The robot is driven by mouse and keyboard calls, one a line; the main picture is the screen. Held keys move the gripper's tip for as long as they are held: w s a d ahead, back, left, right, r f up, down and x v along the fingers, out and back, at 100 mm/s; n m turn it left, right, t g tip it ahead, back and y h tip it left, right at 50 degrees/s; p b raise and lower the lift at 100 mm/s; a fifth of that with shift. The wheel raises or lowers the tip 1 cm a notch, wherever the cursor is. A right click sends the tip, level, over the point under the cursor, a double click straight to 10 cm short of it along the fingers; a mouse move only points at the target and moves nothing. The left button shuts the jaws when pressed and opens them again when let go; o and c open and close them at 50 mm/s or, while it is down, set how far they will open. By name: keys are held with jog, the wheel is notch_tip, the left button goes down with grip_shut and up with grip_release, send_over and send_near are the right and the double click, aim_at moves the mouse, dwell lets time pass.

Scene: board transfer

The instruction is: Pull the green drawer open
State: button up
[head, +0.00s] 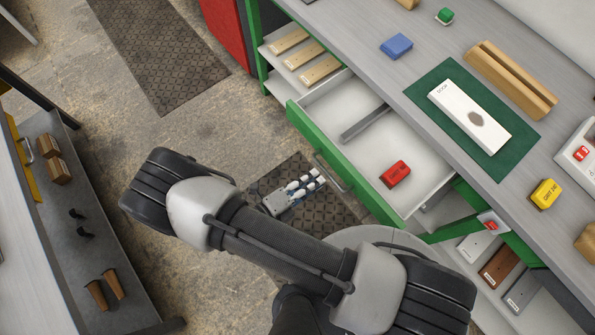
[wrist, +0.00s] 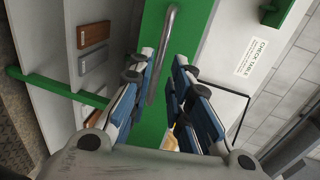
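The green drawer's front panel (head: 312,135) stands out from the workbench, and the drawer's pale inside shows. A red block (head: 395,173) and a grey divider (head: 365,123) are in it. A grey bar handle (head: 330,172) is on the green front. My gripper (head: 318,177) is by the handle, its blue-and-white fingers apart. In the wrist view, the handle (wrist: 168,45) runs between the open fingertips of my gripper (wrist: 164,58), in front of the green front (wrist: 150,132). I cannot tell whether the fingers touch the handle.
The workbench top (head: 360,25) holds a blue block (head: 396,46), a yellow block (head: 545,193) and a white board (head: 468,117) on a green mat (head: 505,164). A shelf (head: 277,85) with wooden boards is beside the drawer. A cart (head: 85,270) stands at left, with open floor between.

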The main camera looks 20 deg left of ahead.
jog(key=v, duration=0.6)
dwell(0.4)
jog(key=w+d+r+m+g+y, duration=0.1)
jog(key=w+d+r+m+g, duration=0.2)
jog(key=r+m, duration=0.45)
jog(key=w+d+r+m+g, duration=0.1)
jog(key=d+r+m+g, duration=0.35)
jog(key=r+m, duration=0.35)
jog(key=w+d+r+m+g+y, duration=0.1)
jog(key=w+d+r+m+g, duration=0.15)
jog(key=r+m+g, duration=0.4)
jog(key=s+d+r+m+t+y, duration=0.3)
jog(key=d+r+m, duration=0.3)
jog(key=m, duration=0.6)
jog(key=s+d+r+m+t+y, duration=0.3)
jog(key=d+r+m, duration=0.3)
jog(key=r+m, duration=0.3)
jog(key=m+y, duration=0.1)
jog(key=m, duration=0.2)
jog(key=shift+m, duration=0.4)
